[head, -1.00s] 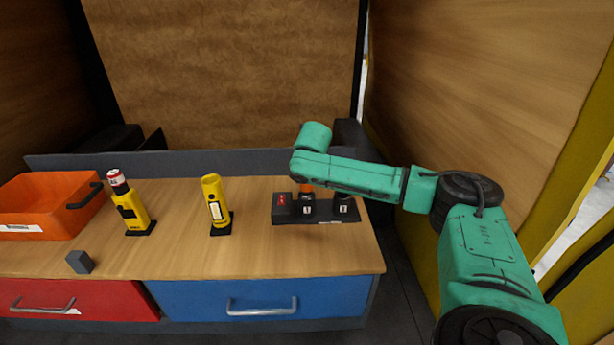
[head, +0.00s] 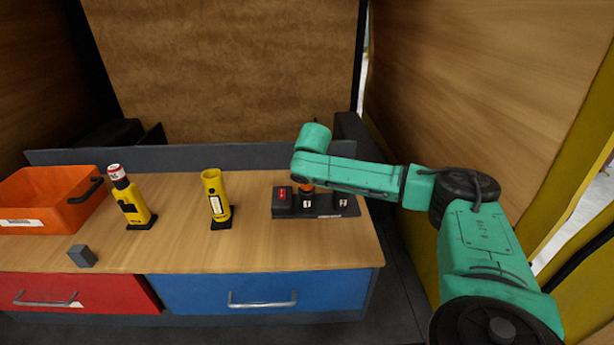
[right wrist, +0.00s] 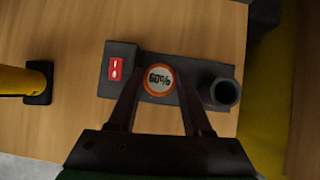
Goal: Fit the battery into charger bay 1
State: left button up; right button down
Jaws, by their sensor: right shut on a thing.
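The black charger (head: 325,212) stands at the right of the bench, with a red switch (head: 283,193) at its left end. In the right wrist view my right gripper (right wrist: 158,90) is shut on the battery (right wrist: 158,79), whose round white top has an orange rim and reads 60%. The battery is upright at the charger's left bay; I cannot tell how deep it sits. In the head view only a bit of its orange (head: 307,187) shows below my arm. The right bay (right wrist: 223,93) is an empty round socket. My left gripper is out of view.
A yellow holder with a red-and-white-topped cylinder (head: 131,203) and an open-topped yellow holder (head: 216,199) stand left of the charger. An orange bin (head: 45,212) and a grey block (head: 82,256) are further left.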

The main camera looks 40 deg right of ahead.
jog(key=shift+f, duration=0.45)
jog(key=shift+c, duration=1.2)
grip_release()
jog(key=b+v, duration=0.2)
jog(key=v, duration=1.2)
jog(key=shift+r, duration=0.3)
jog(key=shift+s, duration=0.1)
